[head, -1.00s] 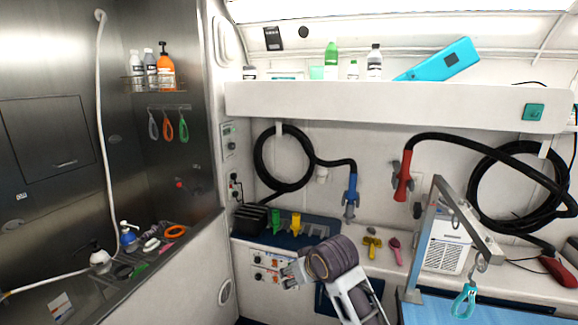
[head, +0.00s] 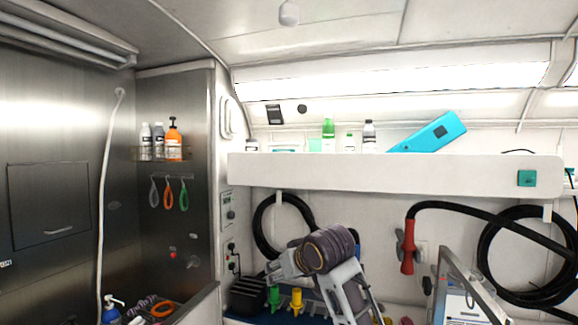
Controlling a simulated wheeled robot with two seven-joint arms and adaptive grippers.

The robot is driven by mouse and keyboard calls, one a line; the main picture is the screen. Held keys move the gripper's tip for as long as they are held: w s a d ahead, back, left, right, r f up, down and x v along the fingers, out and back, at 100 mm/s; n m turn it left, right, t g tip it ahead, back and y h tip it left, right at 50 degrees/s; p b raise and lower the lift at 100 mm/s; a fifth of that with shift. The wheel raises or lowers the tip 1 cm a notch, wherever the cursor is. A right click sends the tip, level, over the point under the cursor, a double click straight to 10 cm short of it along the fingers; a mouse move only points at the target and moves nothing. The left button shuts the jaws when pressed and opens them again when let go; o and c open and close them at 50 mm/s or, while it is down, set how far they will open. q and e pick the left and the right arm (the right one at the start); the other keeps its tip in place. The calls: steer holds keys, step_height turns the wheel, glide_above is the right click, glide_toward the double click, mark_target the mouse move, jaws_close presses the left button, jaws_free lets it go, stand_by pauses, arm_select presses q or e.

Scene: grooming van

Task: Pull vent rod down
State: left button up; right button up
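A small white rounded knob (head: 289,13) hangs from the ceiling at the top edge of the head view. It may be the lower end of the vent rod; anything above it is cut off. My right gripper (head: 272,272) is low in the middle of the view, in front of the back wall, far below the knob. It points left and touches nothing I can make out. Its fingers are too small to show whether they are open or shut. My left gripper is not in view.
A long white shelf (head: 400,169) with bottles and a turquoise case (head: 430,134) spans the back wall. Below it hang coiled black hoses (head: 490,265) and a red dryer nozzle (head: 408,250). The steel wash area (head: 50,130) is at left. Space below the ceiling is clear.

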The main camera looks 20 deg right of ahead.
steer(key=s+r+t, duration=0.2)
steer(key=r, duration=1.4)
steer(key=s+r+t, duration=0.2)
steer(key=r, duration=1.5)
steer(key=t+y, duration=0.1)
steer(key=t, duration=0.2)
glide_toward(294, 7)
steer(key=shift+s+d, duration=0.25)
steer(key=shift+s, duration=0.6)
steer(key=shift+w, duration=0.15)
steer(key=shift+w+a+p, duration=0.45)
steer(key=shift+w+p, duration=0.3)
steer(key=shift+w, duration=1.5)
steer(key=shift+w+a+p, duration=0.4)
steer(key=shift+w+p, duration=0.35)
steer(key=shift+w, duration=1.45)
steer(key=shift+w+a+p, duration=0.45)
steer(key=shift+w+p, duration=0.3)
steer(key=shift+w, duration=1.5)
jaws_close()
